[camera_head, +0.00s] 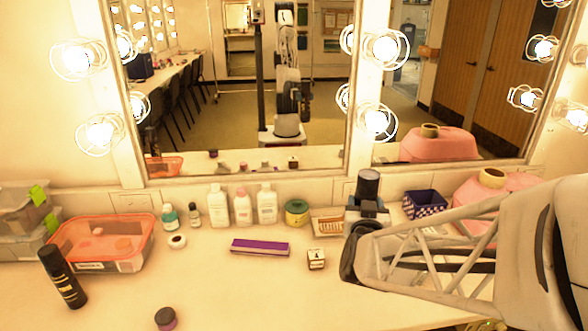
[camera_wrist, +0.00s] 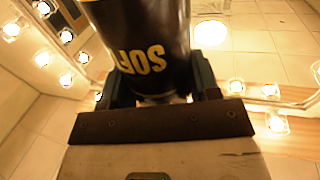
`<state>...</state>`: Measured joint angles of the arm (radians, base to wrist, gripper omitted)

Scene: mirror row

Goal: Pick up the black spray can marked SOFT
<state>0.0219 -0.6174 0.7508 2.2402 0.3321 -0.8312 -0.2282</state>
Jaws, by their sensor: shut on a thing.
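The black spray can (camera_wrist: 140,45) fills the top of the wrist view, with yellow letters "SOF" on its side, upside down in that picture; its upper end lies outside the frame. My gripper (camera_wrist: 155,92) is shut on it, with a dark finger on each side. In the head view the held can (camera_head: 368,186) shows as a dark, roughly upright cylinder above my gripper (camera_head: 367,211), near the mirror. Its lower part is hidden by my gripper, and I cannot tell if it touches the counter. Another black can (camera_head: 62,278) with gold lettering stands at the left.
A red-rimmed clear box (camera_head: 135,247) is at left. A purple box (camera_head: 260,247) and small carton (camera_head: 316,259) lie mid-counter. A checked basket (camera_head: 424,204) is right of the held can. The front middle is mostly clear.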

